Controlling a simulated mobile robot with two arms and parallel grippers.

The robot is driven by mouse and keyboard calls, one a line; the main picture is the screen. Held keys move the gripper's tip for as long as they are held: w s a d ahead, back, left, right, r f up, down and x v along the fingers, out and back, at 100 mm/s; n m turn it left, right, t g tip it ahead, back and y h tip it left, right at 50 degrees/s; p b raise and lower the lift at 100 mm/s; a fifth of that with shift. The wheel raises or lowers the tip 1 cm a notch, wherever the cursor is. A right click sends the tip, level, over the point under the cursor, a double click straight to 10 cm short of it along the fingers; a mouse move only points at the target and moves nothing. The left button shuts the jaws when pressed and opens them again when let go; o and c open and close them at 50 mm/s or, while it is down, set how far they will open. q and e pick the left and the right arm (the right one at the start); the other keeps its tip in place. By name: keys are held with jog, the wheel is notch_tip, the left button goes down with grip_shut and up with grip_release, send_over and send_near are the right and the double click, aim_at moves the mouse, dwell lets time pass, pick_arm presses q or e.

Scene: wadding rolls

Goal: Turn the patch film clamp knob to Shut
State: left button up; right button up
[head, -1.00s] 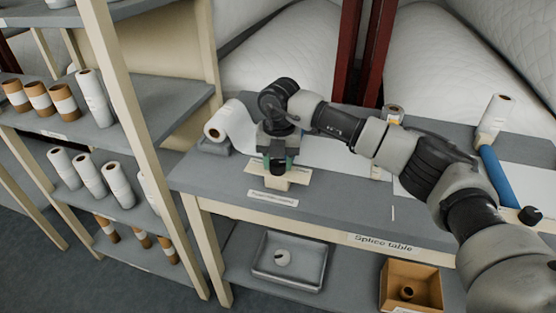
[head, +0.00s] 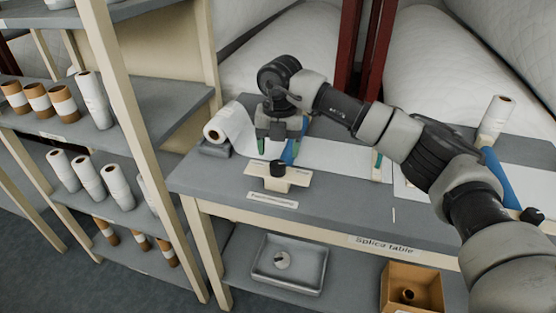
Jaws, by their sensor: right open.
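A black knob (head: 278,168) sits on a beige block (head: 263,182) near the left end of the splice table. A small label (head: 272,199) lies at the table edge in front of it, its print too small to read. Which way the knob points is too small to tell. My right gripper (head: 279,140) hangs over the table just above and behind the knob in the head view, pointing down. Its fingers are apart with nothing between them, and the knob is clear of them. My left gripper is not in view.
A white roll (head: 217,127) lies left of the gripper, and a blue bar (head: 290,152) shows behind it. Another black knob (head: 533,215) is at the table's right. A tray (head: 290,277) and an open box (head: 413,285) sit on the lower shelf. Shelving with rolls stands at left.

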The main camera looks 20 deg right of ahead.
aim_at(279, 163)
notch_tip(279, 163, up, 6)
jog(key=shift+r, duration=0.15)
dwell(0.4)
